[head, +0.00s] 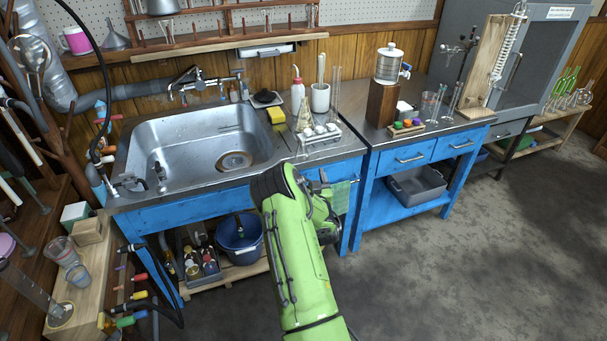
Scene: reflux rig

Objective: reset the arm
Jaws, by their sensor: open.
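My green arm (297,255) rises from the bottom of the head view and reaches up to the front of the sink counter. It bends there, with a black joint in front of the counter's edge. A further green and black part of my arm shows on the right of the bend, before the blue front. I cannot make out my gripper's fingers; the arm hides whatever lies behind it.
A steel sink (190,140) stands behind my arm. A blue workbench (410,160) with glassware stands right; wooden shelves (88,260) stand left. The floor (460,265) at right is clear.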

